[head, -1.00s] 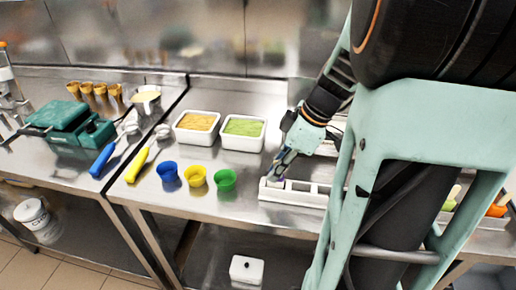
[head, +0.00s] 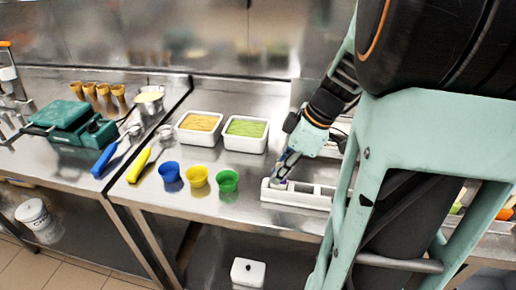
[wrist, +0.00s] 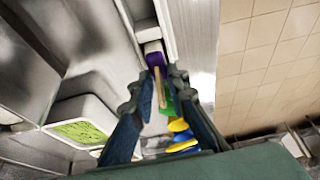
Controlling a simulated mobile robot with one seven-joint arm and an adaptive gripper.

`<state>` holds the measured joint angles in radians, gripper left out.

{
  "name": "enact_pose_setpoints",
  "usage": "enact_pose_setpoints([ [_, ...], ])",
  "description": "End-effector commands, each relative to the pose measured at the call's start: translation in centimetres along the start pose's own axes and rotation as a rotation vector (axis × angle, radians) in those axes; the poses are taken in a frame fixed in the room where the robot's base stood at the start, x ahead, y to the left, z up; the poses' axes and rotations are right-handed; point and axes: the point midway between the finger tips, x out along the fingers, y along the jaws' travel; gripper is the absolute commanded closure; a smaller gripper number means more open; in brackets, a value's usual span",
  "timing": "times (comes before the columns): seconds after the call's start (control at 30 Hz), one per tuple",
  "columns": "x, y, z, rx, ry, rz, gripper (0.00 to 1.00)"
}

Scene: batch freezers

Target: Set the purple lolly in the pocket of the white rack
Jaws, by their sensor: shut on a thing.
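The white rack (head: 305,196) lies on the steel counter and has several pockets in a row. It also shows at the top of the wrist view (wrist: 166,27). My gripper (head: 281,175) is at the rack's left end. In the wrist view my gripper (wrist: 160,82) is shut on the stick of the purple lolly (wrist: 153,55). The purple end points at the end pocket, at or just inside its opening; I cannot tell how deep it sits. In the head view my fingers mostly hide the lolly.
Blue (head: 169,172), yellow (head: 198,177) and green (head: 228,181) cups stand left of the rack. Tubs of orange (head: 199,123) and green (head: 245,130) ice cream stand behind them. The counter's front edge is close to the rack.

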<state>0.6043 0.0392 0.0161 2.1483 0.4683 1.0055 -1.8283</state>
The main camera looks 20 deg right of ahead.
Motion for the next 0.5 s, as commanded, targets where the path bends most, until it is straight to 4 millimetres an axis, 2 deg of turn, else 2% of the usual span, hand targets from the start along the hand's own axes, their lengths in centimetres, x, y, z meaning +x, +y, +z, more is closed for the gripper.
enact_pose_setpoints([
  [0.3, -0.02, 0.0, -0.02, 0.0, 0.0, 0.0, 1.0],
  [0.33, -0.02, 0.0, -0.02, 0.0, 0.0, 0.0, 0.84],
  [0.5, -0.01, 0.0, -0.02, -0.001, 0.0, 0.0, 0.66],
])
